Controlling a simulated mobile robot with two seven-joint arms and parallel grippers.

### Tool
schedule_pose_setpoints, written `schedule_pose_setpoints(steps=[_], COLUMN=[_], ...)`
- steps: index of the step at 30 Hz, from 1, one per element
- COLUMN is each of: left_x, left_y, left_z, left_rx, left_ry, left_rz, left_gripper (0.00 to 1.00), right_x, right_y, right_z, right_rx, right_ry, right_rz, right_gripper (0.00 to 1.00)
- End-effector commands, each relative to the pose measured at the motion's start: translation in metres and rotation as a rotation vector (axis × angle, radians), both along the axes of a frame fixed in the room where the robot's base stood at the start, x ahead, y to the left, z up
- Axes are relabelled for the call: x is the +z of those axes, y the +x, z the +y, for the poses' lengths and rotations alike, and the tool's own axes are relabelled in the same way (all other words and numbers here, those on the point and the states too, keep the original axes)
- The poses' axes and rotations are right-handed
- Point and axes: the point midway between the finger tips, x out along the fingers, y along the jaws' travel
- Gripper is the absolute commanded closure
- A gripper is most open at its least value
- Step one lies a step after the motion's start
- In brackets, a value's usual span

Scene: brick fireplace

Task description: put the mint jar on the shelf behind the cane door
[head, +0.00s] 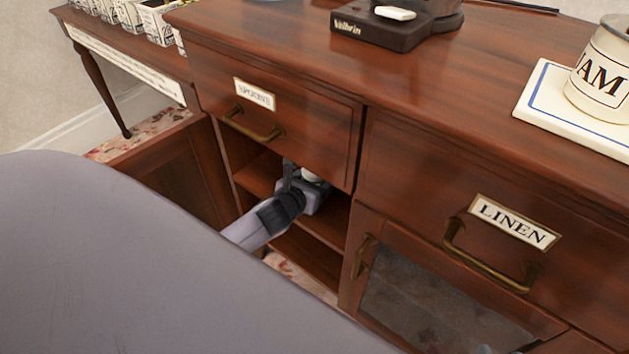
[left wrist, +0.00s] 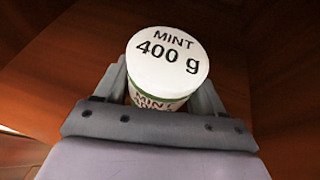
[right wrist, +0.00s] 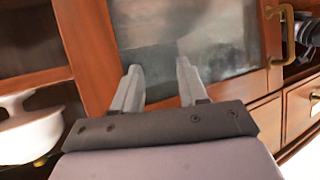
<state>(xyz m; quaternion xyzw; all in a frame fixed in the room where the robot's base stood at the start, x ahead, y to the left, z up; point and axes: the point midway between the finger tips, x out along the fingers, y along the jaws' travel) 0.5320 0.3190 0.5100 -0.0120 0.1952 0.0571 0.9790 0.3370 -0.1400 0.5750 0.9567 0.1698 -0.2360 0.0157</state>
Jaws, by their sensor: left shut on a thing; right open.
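The mint jar (left wrist: 168,58), with a white lid reading "MINT 400 g", is between the fingers of my left gripper (left wrist: 165,95) in the left wrist view. In the head view my left gripper (head: 305,188) is inside the open compartment under the left drawer. Only a pale bit of the jar (head: 312,176) shows there. A wooden shelf (head: 258,174) crosses the compartment. Its open door (head: 178,172) stands out to the left; its panel is too dark to show the weave. My right gripper (right wrist: 157,85) is open and empty, facing a grey-paned door (right wrist: 185,35).
The left drawer front (head: 275,105) is close above my left gripper. The grey-paned door (head: 430,305) is shut, right of the opening. A white bowl (right wrist: 28,132) stands at left in the right wrist view. A scale base (head: 385,28) and a mug (head: 600,75) are on top.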

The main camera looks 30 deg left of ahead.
Motion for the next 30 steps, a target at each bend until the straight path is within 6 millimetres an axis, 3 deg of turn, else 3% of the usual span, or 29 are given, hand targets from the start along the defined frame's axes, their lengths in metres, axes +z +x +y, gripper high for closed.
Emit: schedule_pose_setpoints(steps=[2, 3, 5, 6, 17, 24, 30], left_x=[-0.002, -0.004, -0.003, -0.003, 0.002, 0.016, 0.03], left_y=[0.001, 0.0, 0.0, 0.0, -0.001, -0.033, -0.068], left_z=[0.0, 0.0, 0.0, 0.0, 0.0, -0.004, -0.008], left_rx=[-0.002, -0.001, -0.001, -0.001, 0.0, -0.001, -0.001], left_ry=[0.002, 0.003, 0.002, 0.002, -0.001, 0.002, 0.001], left_rz=[-0.004, 0.0, 0.0, 0.0, 0.001, 0.003, 0.003], left_gripper=[0.85, 0.28, 0.08, 0.05, 0.05, 0.05, 0.05], right_x=[-0.002, -0.002, -0.002, -0.002, -0.001, 0.007, 0.0], right_y=[0.0, 0.0, 0.0, 0.0, 0.0, 0.0, -0.005], right_z=[0.001, 0.001, 0.001, 0.001, 0.0, -0.006, -0.015], right_rx=[0.001, 0.001, 0.001, 0.001, 0.001, -0.01, -0.03], right_ry=[0.005, 0.008, 0.007, 0.007, -0.003, -0.03, -0.037], right_rz=[0.002, 0.003, 0.005, 0.005, 0.005, 0.004, 0.04], right_gripper=[0.57, 0.57, 0.57, 0.57, 0.57, 0.57, 0.57])
